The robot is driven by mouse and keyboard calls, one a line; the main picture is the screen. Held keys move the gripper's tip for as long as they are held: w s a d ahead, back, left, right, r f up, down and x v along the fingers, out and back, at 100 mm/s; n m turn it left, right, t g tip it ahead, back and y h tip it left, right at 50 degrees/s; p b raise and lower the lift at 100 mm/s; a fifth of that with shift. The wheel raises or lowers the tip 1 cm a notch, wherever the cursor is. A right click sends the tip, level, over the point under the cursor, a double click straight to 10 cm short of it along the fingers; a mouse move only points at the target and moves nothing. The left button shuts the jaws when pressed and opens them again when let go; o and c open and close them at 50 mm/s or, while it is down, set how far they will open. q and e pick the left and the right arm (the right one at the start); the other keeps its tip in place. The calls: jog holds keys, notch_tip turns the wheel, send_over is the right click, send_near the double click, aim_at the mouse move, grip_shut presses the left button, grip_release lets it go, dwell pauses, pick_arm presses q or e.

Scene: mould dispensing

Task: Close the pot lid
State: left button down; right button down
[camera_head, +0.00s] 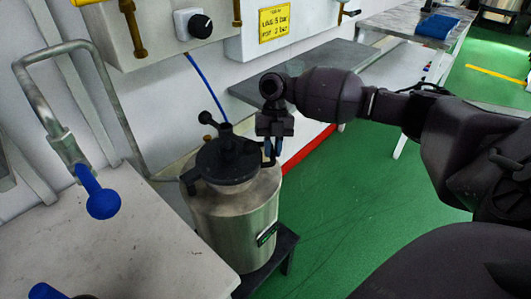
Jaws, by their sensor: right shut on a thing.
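The pot (238,225) is a silver metal vessel with a dark label, standing on a low black stand between the white table and the green floor. Its black lid (225,166) lies over the pot's mouth, with black knobs and a lever on top. Whether it is fully seated I cannot tell. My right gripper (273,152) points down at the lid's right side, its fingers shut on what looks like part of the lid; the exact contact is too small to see. My left gripper is not in view.
A white table (110,240) fills the lower left, with a bent metal pipe and blue-handled lever (102,203) above it. Dispensing boxes (165,30) hang on the wall behind the pot. A grey bench (300,75) stands behind my right arm. Green floor is open at right.

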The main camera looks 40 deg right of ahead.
jog(key=shift+w+d, duration=0.15)
jog(key=shift+w, duration=0.2)
jog(key=shift+n, duration=0.3)
jog(key=shift+w+r, duration=0.1)
jog(key=c, duration=1.4)
grip_release()
jog(key=shift+w, duration=0.1)
jog(key=shift+p+v, duration=0.4)
jog(key=shift+v, duration=4.9)
